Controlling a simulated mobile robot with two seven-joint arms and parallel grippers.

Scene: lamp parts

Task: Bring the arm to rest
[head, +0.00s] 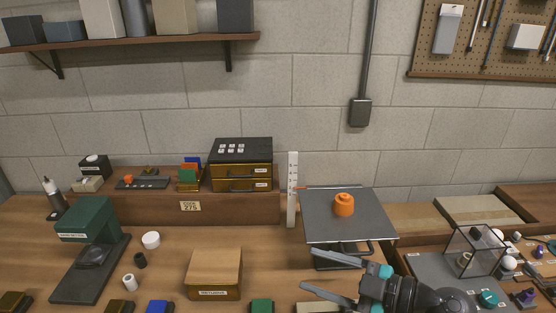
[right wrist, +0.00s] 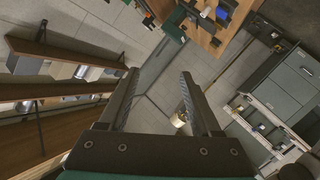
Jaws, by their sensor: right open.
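My right gripper (head: 309,267) reaches in from the bottom right of the head view, its two dark fingers spread and pointing left, with nothing between them. It hangs in front of the grey raised platform (head: 372,222), apart from the orange knob-like part (head: 343,204) on top of it. In the right wrist view the fingers of the same gripper (right wrist: 160,74) stand apart and empty, with the room's wall and floor far behind them. My left gripper is in neither view.
A green desk device (head: 88,220) stands at the left. A drawer box (head: 242,165) sits on the rear ledge. A clear case (head: 474,250) and small parts crowd the right.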

